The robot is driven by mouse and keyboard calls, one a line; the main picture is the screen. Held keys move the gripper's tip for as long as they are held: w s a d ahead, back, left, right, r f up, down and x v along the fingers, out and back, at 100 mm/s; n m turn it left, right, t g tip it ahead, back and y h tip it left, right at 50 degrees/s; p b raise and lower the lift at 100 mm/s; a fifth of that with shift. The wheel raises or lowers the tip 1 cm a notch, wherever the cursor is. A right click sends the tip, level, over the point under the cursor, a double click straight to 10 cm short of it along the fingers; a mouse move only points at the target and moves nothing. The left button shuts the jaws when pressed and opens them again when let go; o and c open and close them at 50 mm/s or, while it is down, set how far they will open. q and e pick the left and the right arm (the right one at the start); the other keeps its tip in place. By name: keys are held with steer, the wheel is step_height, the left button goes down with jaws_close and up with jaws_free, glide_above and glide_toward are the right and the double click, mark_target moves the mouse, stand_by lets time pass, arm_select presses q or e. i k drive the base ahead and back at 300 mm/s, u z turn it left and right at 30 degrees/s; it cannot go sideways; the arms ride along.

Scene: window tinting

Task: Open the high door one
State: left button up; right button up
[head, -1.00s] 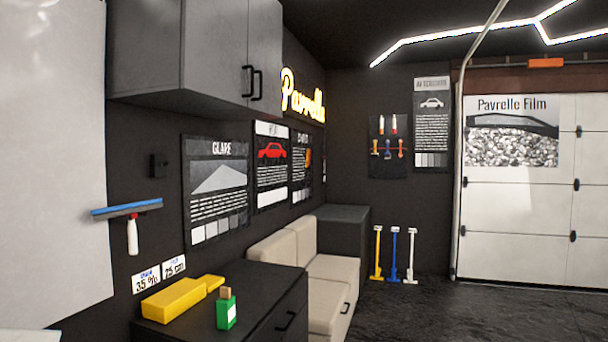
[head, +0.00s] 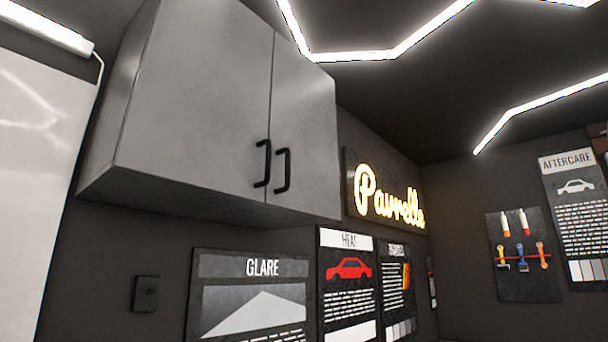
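A grey two-door wall cabinet (head: 200,110) hangs high on the dark wall, left of centre in the head view. Its left door (head: 205,100) and right door (head: 305,130) are both shut. Each door has a black bar handle near the middle seam: the left handle (head: 262,163) and the right handle (head: 283,170). Neither of my grippers shows in the head view.
Posters hang below the cabinet, among them the GLARE poster (head: 250,295) and the HEAT poster (head: 347,285). A lit Pavrelle sign (head: 388,200) is right of the cabinet. A tool board (head: 523,255) hangs farther right. The floor is out of view.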

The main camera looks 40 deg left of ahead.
mark_target(196, 116)
steer(key=i, duration=0.95)
steer(key=u, duration=1.65)
